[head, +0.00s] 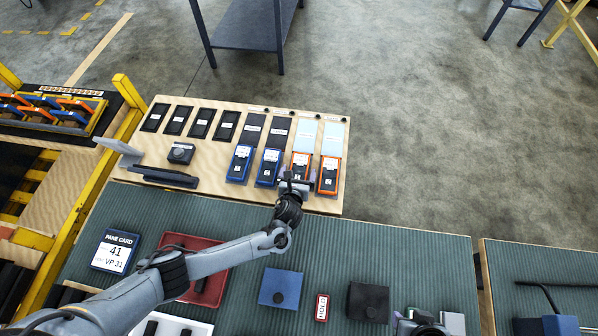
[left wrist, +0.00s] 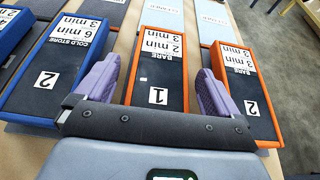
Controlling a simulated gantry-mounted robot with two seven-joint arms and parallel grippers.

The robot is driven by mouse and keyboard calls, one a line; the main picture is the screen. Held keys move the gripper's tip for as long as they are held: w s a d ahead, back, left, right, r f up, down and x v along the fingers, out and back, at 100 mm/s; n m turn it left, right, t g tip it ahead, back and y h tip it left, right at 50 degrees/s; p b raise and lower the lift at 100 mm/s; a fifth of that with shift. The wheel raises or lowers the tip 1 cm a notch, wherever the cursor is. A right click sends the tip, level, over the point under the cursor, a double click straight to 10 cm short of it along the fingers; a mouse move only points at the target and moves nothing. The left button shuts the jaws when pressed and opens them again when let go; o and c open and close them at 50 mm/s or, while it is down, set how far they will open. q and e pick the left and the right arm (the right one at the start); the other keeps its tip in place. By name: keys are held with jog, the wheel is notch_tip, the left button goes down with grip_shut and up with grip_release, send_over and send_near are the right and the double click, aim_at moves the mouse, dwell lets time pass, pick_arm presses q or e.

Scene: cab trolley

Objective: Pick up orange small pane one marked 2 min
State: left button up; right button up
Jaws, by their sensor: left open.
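The orange small pane marked 1 (left wrist: 160,68) has a dark face and a white label reading BARE, 2 min and 3 min. In the head view it stands in the front row of the wooden board (head: 299,160), partly hidden by my left gripper (head: 295,183). In the left wrist view my left gripper (left wrist: 155,90) is open, with one purple finger on each side of this pane and gaps showing. A second orange pane (left wrist: 243,90), marked 2 with a BARE, 3 min label, is just right of the right finger; it also shows in the head view (head: 329,175).
Two blue panes (head: 240,163) (head: 268,167) stand to the left; the nearer, marked 2 and COLD STORE, is close to the left finger. Dark and pale blue plates (head: 333,138) lie behind. The green mat (head: 400,250) holds a pane card (head: 115,251) and a red tray (head: 212,247).

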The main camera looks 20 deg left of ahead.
pick_arm(q)
jog(key=shift+w+f, duration=0.1)
jog(key=shift+w, duration=0.05)
jog(key=c, duration=1.2)
